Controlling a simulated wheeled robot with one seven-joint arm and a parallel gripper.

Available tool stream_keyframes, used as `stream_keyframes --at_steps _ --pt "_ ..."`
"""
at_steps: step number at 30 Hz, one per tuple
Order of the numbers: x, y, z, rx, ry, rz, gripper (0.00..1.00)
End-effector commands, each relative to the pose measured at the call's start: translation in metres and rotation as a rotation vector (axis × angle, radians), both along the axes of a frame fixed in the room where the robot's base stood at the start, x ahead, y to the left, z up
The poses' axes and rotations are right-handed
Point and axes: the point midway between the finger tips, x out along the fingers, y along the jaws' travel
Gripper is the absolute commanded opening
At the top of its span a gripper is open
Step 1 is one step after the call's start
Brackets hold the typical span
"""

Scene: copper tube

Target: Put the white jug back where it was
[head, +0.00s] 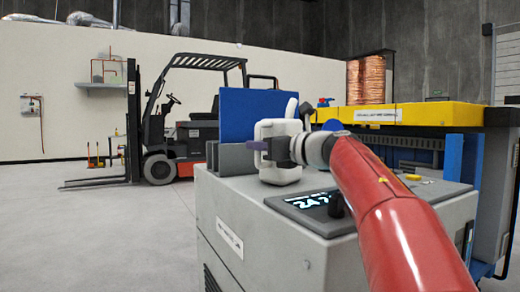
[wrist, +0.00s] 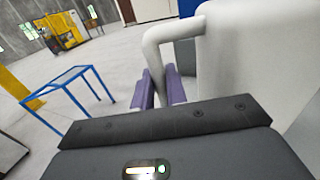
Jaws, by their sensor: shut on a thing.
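The white jug (head: 281,175) is upright at the grey cabinet's top, near the blue panel. I cannot tell whether its base touches the surface. My gripper (head: 262,146) is at the jug's upper part, and my wrist hides some of the jug. In the wrist view the jug's body (wrist: 245,60) fills the right side. Its handle (wrist: 155,52) runs down between the purple fingers of my gripper (wrist: 161,88), which is shut on it.
The grey cabinet (head: 232,205) has a lit display (head: 312,201) and a dark knob in front of the jug. A blue panel (head: 250,114) and grey upright plates (head: 236,158) stand behind and left. A yellow-topped bench (head: 440,113) is at right. A forklift (head: 180,130) stands farther back.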

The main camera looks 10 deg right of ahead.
Motion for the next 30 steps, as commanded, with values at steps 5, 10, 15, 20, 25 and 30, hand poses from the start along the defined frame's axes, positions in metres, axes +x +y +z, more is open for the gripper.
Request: stream_keyframes --at_steps 5,10,15,20,25,30 --pt "0.0 0.0 0.0 -0.001 -0.002 0.0 0.0" --pt "0.0 0.0 -0.003 0.0 0.001 0.0 0.24" --pt "0.0 0.0 -0.003 0.0 0.001 0.0 0.36" --pt "0.0 0.0 -0.003 0.0 0.001 0.0 0.36" --pt "-0.004 -0.004 0.0 -0.001 0.001 -0.002 0.36" --pt "-0.029 -0.025 -0.001 0.001 0.001 -0.004 0.36"
